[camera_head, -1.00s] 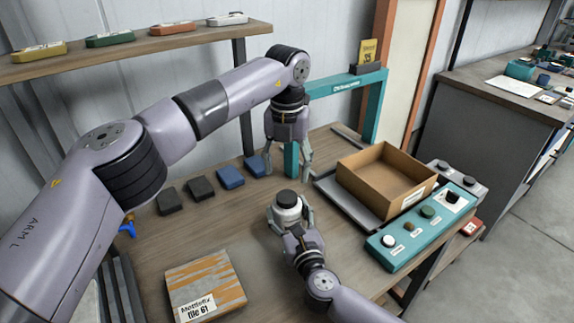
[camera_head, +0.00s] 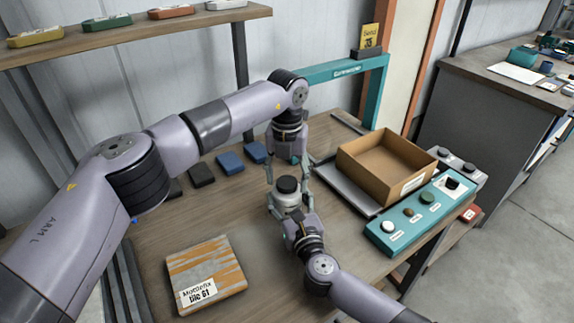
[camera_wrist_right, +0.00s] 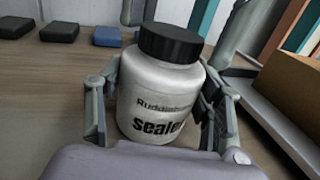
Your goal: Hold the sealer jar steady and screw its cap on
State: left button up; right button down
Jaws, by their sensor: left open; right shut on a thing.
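The white sealer jar (camera_head: 286,198) stands upright on the wooden table, with its black cap (camera_head: 287,184) sitting on top. The jar also shows in the right wrist view (camera_wrist_right: 160,98), its label facing the camera, with the cap (camera_wrist_right: 171,43) over its mouth. I cannot tell how tightly the cap sits. My right gripper (camera_head: 287,212) is shut around the jar body from the near side; its fingers show on both sides in the right wrist view (camera_wrist_right: 165,110). My left gripper (camera_head: 288,180) points down from above, open, with its fingers on either side of the cap.
A cardboard box (camera_head: 385,168) sits on a grey tray to the right, beside a teal button panel (camera_head: 420,214). A teal frame (camera_head: 345,68) stands behind. A tile (camera_head: 205,274) lies at the front left. Dark and blue blocks (camera_head: 230,163) line the back.

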pick_arm(q)
jog(key=shift+f, duration=0.25)
jog(key=shift+c, duration=0.5)
jog(key=c, duration=1.1)
jog(key=m, duration=0.8)
jog(key=o, duration=1.2)
jog(key=shift+o, duration=0.2)
